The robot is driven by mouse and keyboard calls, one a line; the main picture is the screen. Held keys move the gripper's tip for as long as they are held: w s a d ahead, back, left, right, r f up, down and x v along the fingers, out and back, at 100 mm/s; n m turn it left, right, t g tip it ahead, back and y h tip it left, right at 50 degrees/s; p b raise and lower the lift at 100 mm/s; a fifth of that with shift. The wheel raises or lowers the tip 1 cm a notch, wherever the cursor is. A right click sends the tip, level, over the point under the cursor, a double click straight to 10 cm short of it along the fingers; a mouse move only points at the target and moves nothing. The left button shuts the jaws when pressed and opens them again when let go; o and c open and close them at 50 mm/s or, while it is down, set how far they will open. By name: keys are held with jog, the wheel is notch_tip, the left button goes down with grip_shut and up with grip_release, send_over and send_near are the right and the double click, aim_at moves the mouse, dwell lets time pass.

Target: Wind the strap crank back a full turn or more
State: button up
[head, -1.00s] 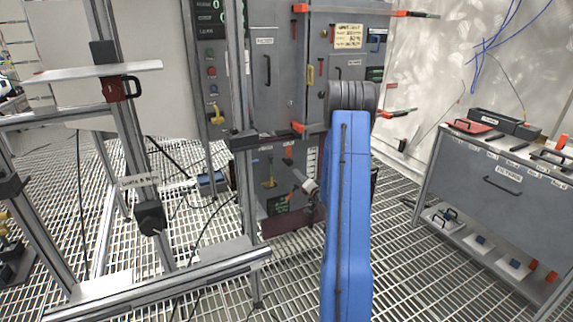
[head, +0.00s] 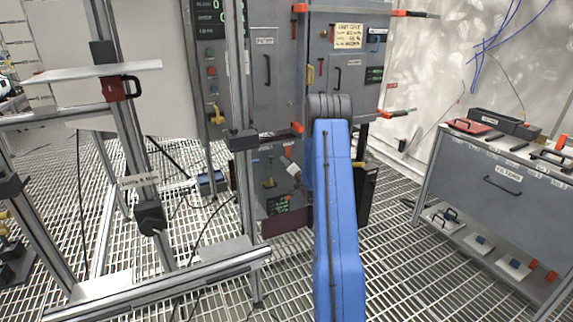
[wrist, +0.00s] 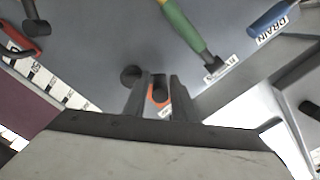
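In the wrist view my gripper (wrist: 160,98) has its two dark fingers apart, pointing at a grey panel (wrist: 110,45). A dark round-ended peg (wrist: 159,84) with an orange piece (wrist: 154,100) at its base shows between the fingers. It looks like the crank handle, but its label is partly covered. I see no clear contact with the fingers. A second dark round knob (wrist: 131,75) is just left of the fingers. In the head view my blue arm reaches to the lower grey cabinet and hides part of the area around the gripper.
A green-and-yellow handle (wrist: 185,25) and a blue handle (wrist: 272,18) labelled DRAIN stick out near the gripper. A red handle (wrist: 18,42) is at upper left. A metal frame (head: 240,130) stands left of my arm. A drawer bench (head: 500,185) is at right.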

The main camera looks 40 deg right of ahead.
grip_shut()
dwell(0.3)
jog(key=n, duration=0.1)
jog(key=f+n, duration=0.1)
jog(key=n, duration=0.2)
jog(key=shift+w+a+f, duration=0.15)
jog(key=shift+a+f, duration=0.25)
jog(key=f+n, duration=0.1)
jog(key=n, duration=0.1)
jog(key=f+n, duration=0.1)
jog(key=n, duration=0.1)
jog(key=shift+a+n, duration=0.1)
jog(key=shift+n, duration=0.3)
jog(key=n, duration=0.1)
jog(key=f+n, duration=0.1)
jog(key=n, duration=0.1)
jog(key=f+n, duration=0.1)
jog(key=n, duration=0.1)
jog(key=shift+d, duration=0.35)
jog(key=shift+s+d+f+n, duration=0.1)
jog(key=shift+d+f+n, duration=0.2)
jog(key=shift+n, duration=0.7)
jog(key=shift+s+d+f+n, duration=0.1)
jog(key=shift+d+f+n, duration=0.2)
jog(key=shift+n, duration=0.7)
jog(key=shift+f, duration=0.1)
